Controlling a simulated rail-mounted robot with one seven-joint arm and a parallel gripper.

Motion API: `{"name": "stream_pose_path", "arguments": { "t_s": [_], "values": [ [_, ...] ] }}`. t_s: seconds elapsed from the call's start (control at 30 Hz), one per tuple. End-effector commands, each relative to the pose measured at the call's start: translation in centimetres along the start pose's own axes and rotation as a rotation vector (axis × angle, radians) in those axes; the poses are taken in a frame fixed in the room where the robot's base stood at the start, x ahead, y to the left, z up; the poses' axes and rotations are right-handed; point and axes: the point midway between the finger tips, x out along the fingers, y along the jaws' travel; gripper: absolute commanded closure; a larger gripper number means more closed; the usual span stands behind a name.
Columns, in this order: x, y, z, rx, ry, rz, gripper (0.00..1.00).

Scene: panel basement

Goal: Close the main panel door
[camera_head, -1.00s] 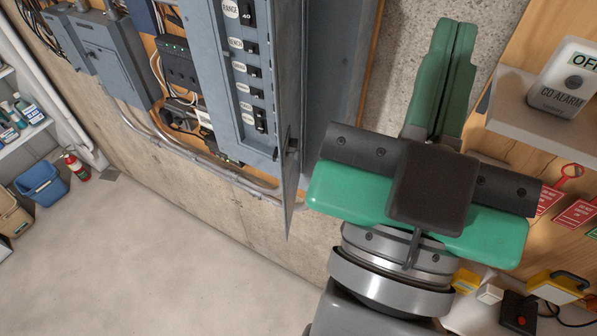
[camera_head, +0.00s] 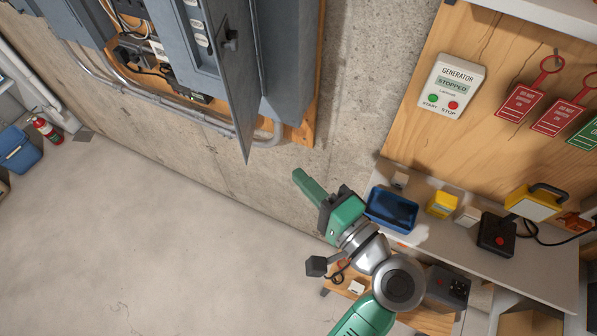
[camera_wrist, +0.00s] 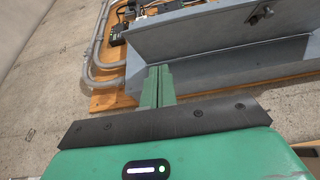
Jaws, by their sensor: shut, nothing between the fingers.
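The main panel door (camera_head: 238,75) is a grey metal door standing open, seen nearly edge-on at the upper middle of the head view. Its dark latch (camera_head: 231,40) is on the face toward the breakers. The grey panel box (camera_head: 287,60) is behind and to the right of the door. My green gripper (camera_head: 301,179) is shut and empty, below and right of the door's lower corner, apart from it. In the wrist view my gripper fingers (camera_wrist: 157,75) point toward the grey metal door and box (camera_wrist: 215,40); contact cannot be told there.
Conduit (camera_head: 190,112) runs along the concrete wall below the panel. A shelf with a blue bin (camera_head: 392,209) and a yellow item (camera_head: 442,204) lies right of my gripper. A generator control box (camera_head: 452,86) hangs on the wood board. The floor at left is clear.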

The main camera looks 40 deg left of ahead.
Motion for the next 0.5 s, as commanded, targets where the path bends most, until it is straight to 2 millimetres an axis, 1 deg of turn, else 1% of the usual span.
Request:
{"name": "stream_pose_path", "arguments": {
  "t_s": [0.03,0.3,0.33,0.4,0.5],
  "values": [
    [1.1,-0.3,0.1,0.000,-0.004,0.000,1.00],
    [7.1,-0.3,0.0,-0.001,-0.003,0.001,1.00],
    [7.6,-0.3,0.0,-0.002,-0.001,0.000,1.00],
    [8.4,-0.3,1.0,0.000,-0.001,0.002,1.00],
    [9.3,-0.3,1.9,-0.001,0.001,0.000,1.00]
  ]
}}
